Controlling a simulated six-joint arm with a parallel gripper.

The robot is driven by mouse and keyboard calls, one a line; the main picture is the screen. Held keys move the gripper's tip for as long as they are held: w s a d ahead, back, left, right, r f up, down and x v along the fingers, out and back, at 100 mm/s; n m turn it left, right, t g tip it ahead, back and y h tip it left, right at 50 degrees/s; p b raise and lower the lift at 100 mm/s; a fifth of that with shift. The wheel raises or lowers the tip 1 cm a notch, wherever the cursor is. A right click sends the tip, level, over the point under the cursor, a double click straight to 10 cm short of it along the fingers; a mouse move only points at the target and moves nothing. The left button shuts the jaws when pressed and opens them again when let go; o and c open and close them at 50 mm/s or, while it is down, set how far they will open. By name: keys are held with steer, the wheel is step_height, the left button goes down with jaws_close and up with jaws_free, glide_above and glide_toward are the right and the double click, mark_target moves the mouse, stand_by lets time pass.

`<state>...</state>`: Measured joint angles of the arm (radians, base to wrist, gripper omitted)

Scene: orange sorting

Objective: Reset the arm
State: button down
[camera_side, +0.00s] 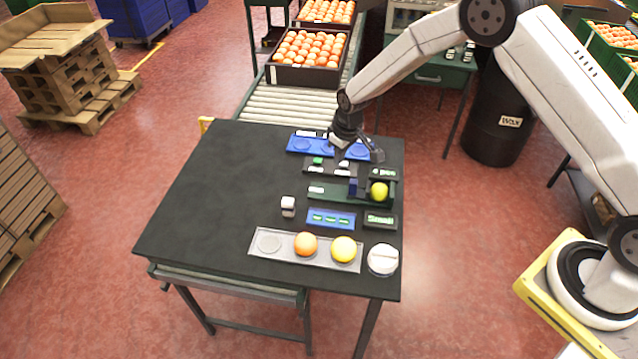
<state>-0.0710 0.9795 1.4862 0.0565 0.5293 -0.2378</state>
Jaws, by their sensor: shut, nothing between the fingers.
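My gripper (342,158) is above the far right part of the black table (190,190), in front of a blue tray (312,146) with round recesses. Its fingers look shut, and I see nothing held between them. A small yellow-green fruit (379,191) sits at the right end of a dark green holder (330,196), just in front of my gripper. That tray's left recess is empty.
A blue label block (330,219), a dark sign block (380,221), a small white object (288,206) and a round white dish (383,260) are on the table. Crates of oranges (309,50) stand on a roller conveyor (290,104) behind. The table's left half is clear.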

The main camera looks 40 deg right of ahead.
steer(key=s+d+r+m, duration=0.1)
steer(key=s+d+r, duration=0.1)
steer(key=s+r, duration=0.5)
steer(key=s+d+r+m, duration=0.2)
steer(key=s+r, duration=0.5)
steer(key=s, duration=1.2)
steer(key=shift+d+r+t, duration=0.15)
steer(key=shift+r+t, duration=0.1)
steer(key=shift+t, duration=0.15)
